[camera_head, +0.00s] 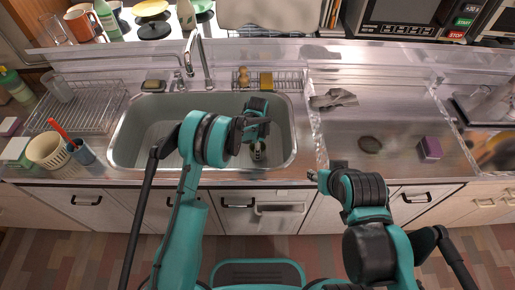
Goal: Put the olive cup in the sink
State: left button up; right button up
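I cannot make out an olive cup with certainty. The steel sink (150,125) is in the middle left of the counter, and my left arm covers part of it. My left gripper (258,152) points down over the right part of the sink. It is too small and dark to tell whether it is open or holds anything. My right gripper (312,175) is at the counter's front edge, by the front left corner of the clear-walled dish dryer (318,125). Its fingers are too small to read.
A dark round item (370,145), a purple block (429,148) and a grey cloth (334,98) lie in the dryer. A faucet (197,60) stands behind the sink. A wire rack (80,108), a cream basket (48,150) and a blue cup (82,152) are left.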

pick_arm(q)
jog(key=o, duration=1.3)
jog(key=shift+f, duration=0.1)
